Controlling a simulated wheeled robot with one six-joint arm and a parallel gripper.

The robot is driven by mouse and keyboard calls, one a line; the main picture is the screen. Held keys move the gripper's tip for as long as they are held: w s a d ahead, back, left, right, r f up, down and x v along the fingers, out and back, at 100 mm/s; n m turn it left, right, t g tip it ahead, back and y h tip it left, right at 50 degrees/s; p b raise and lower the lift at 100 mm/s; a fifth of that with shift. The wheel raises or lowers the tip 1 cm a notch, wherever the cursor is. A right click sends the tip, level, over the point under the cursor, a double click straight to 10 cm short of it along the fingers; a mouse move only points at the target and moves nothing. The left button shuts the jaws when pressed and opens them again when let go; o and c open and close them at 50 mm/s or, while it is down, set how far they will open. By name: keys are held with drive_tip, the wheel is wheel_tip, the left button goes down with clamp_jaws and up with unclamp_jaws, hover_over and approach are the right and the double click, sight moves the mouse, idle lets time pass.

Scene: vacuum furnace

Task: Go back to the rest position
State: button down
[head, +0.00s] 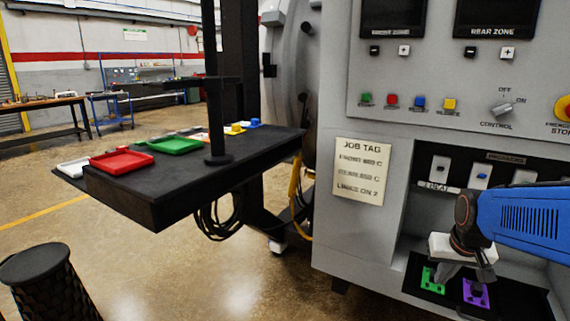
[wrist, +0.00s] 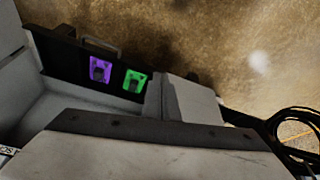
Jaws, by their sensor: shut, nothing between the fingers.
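My gripper (head: 462,272) is at the right of the head view, pointing down in front of the furnace cabinet (head: 368,243). It is shut and empty. Just below or beyond it lie a green piece (head: 432,280) and a purple piece (head: 476,293) on a dark shelf low in the cabinet. The gripper partly overlaps them, and I cannot tell whether it touches them.
A dark table (head: 180,182) at the left carries red (head: 122,161), green (head: 174,145) and white (head: 73,168) trays and a post. A black basket-like stool (head: 45,283) stands front left. Cables (head: 222,222) hang under the table. The floor between is open.

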drive_tip(key=s+a+r+n, duration=0.1)
drive_tip(key=s+a, duration=0.4)
drive_tip(key=s, duration=0.3)
drive_tip(key=s+a+n+y, duration=0.1)
drive_tip(key=s+a+n, duration=0.1)
drive_tip(key=s+a, duration=0.3)
drive_tip(key=s, duration=0.3)
drive_tip(key=shift+a+r+t, duration=0.35)
drive_tip(key=shift+r+t, duration=0.05)
